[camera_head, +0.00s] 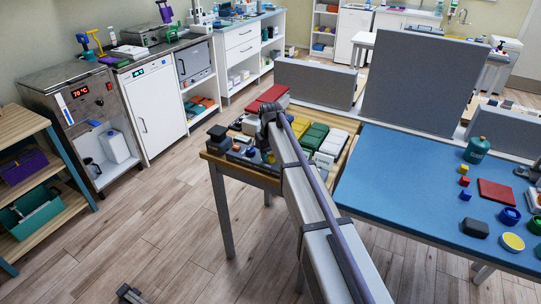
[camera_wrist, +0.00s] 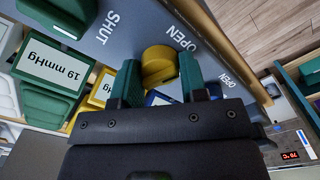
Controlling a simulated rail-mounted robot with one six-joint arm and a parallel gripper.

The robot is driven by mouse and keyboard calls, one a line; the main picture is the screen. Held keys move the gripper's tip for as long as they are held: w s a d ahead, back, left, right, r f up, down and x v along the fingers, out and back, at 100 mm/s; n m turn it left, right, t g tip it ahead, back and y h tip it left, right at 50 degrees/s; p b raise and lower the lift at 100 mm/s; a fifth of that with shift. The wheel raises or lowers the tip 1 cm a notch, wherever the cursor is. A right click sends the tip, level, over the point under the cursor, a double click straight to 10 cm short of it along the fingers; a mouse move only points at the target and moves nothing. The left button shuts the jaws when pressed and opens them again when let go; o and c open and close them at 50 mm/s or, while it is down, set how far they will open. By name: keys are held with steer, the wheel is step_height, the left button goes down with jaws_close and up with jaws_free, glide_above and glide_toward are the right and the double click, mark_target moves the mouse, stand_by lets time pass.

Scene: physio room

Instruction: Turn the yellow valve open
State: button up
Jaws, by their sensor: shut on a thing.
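The yellow valve (camera_wrist: 159,62) is a round knob with a raised bar, on a grey panel (camera_wrist: 120,38) in the wrist view. The panel carries the word SHUT to the upper left of the knob and OPEN to its upper right. A second, smaller OPEN marking is farther right. My gripper (camera_wrist: 160,76) has its two green fingers on either side of the yellow valve and is shut on it. The valve's near side is partly hidden by the gripper. In the head view my arm reaches over the wooden table (camera_head: 243,174), and the valve cannot be made out.
Close to the left finger are a green box marked 19 mmHg (camera_wrist: 52,70) and a yellow box (camera_wrist: 103,88). A blue item (camera_wrist: 157,98) lies partly hidden behind the gripper. Beside the wooden table stands a blue table (camera_head: 400,190) with small objects. Open floor (camera_head: 150,225) lies left.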

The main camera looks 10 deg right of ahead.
mark_target(271, 154)
steer(key=shift+n, duration=1.6)
steer(key=o, duration=0.9)
step_height(271, 154, up, 11)
steer(key=p, duration=1)
steer(key=shift+f+p, duration=0.1)
steer(key=shift+p, duration=0.3)
